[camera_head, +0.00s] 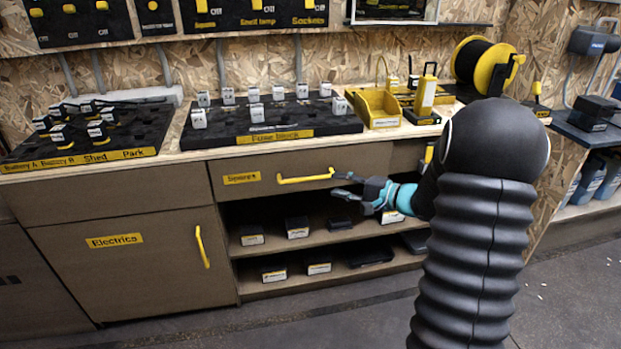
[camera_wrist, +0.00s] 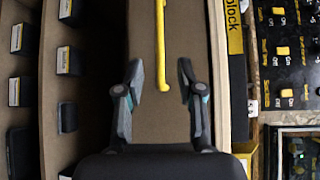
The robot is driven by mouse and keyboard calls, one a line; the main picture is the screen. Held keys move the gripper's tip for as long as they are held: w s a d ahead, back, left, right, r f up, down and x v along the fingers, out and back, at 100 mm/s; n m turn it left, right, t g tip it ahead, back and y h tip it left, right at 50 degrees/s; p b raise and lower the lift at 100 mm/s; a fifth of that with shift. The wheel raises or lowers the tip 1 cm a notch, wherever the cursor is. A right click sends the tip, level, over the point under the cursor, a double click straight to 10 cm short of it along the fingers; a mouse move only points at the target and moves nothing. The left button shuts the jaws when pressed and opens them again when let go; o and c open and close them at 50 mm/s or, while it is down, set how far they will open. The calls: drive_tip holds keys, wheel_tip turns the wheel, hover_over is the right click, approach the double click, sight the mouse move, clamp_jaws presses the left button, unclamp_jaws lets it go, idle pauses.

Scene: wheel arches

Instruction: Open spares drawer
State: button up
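The spares drawer (camera_head: 225,190) is a brown front under the worktop with a yellow "Spares" label (camera_head: 241,178). It looks closed. Its yellow bar handle (camera_head: 306,178) runs across the front. My gripper (camera_head: 350,187) is at the handle's right end in the head view, with its fingers apart. In the wrist view my gripper (camera_wrist: 160,75) is open and empty, and the lower end of the handle (camera_wrist: 161,45) shows between the fingertips against the drawer front (camera_wrist: 143,40). I cannot tell whether the fingers touch the handle.
Open shelves (camera_head: 335,237) with small boxes lie below the drawer. The electrics cupboard (camera_head: 130,272) is to the left. A fuse block (camera_head: 270,133), a yellow bin (camera_head: 378,108) and a cable reel (camera_head: 486,65) stand on the worktop above. The floor in front is clear.

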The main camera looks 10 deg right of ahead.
sight(313, 179)
drive_tip(key=p+x, duration=0.1)
drive_tip(key=x, duration=0.8)
drive_tip(key=shift+w+a, duration=0.2)
clamp_jaws()
